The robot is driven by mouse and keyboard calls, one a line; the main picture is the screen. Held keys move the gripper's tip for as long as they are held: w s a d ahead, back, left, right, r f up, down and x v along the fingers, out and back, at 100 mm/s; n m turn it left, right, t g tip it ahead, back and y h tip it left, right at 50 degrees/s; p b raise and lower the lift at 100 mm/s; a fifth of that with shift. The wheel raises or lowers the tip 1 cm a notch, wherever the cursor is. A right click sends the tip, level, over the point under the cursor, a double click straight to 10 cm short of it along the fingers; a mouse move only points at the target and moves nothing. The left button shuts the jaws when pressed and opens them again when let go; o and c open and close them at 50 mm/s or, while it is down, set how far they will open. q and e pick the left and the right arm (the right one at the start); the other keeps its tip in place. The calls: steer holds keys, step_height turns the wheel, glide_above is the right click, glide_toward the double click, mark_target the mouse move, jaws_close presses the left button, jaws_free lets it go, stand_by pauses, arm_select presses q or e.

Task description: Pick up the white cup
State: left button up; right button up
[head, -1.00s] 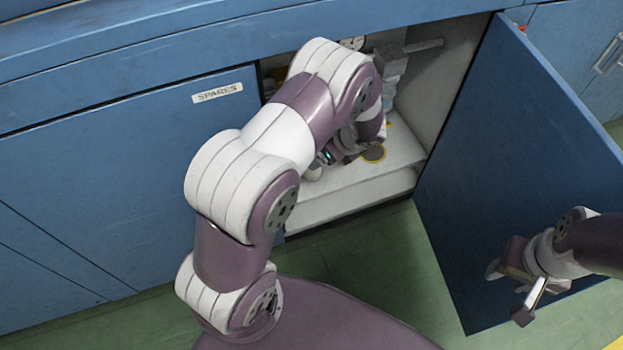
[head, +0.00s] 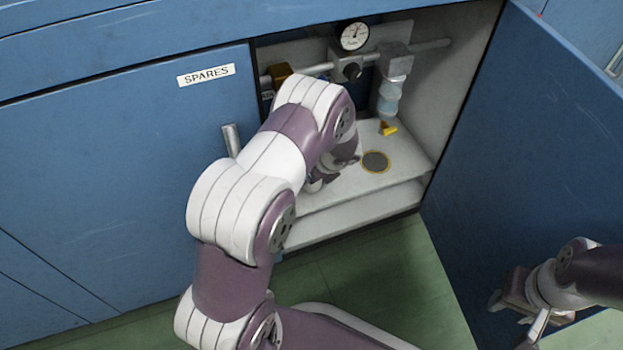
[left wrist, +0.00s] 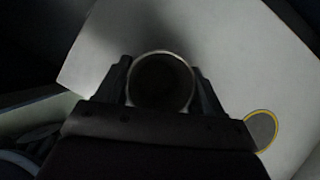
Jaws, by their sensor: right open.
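The white cup (left wrist: 162,80) shows in the left wrist view as a round rim with a dark inside, seen from above. The two fingers of my left gripper (left wrist: 162,76) stand on either side of it, close to its wall. I cannot tell whether they press on it. In the head view my left gripper (head: 328,177) is inside the open cabinet, low over the pale shelf (head: 405,155), and my arm hides most of the cup. My right gripper (head: 512,318) is open and empty in front of the open blue door (head: 510,150).
A yellow-ringed grey disc (head: 375,162) lies on the shelf right of my left gripper. Behind it are a small yellow piece (head: 388,128), a filter unit (head: 391,80), a horizontal pipe (head: 430,45) and a gauge (head: 354,36). The closed SPARES door (head: 120,180) borders the opening at left.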

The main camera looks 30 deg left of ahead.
arm_select(q)
steer(key=c, duration=0.3)
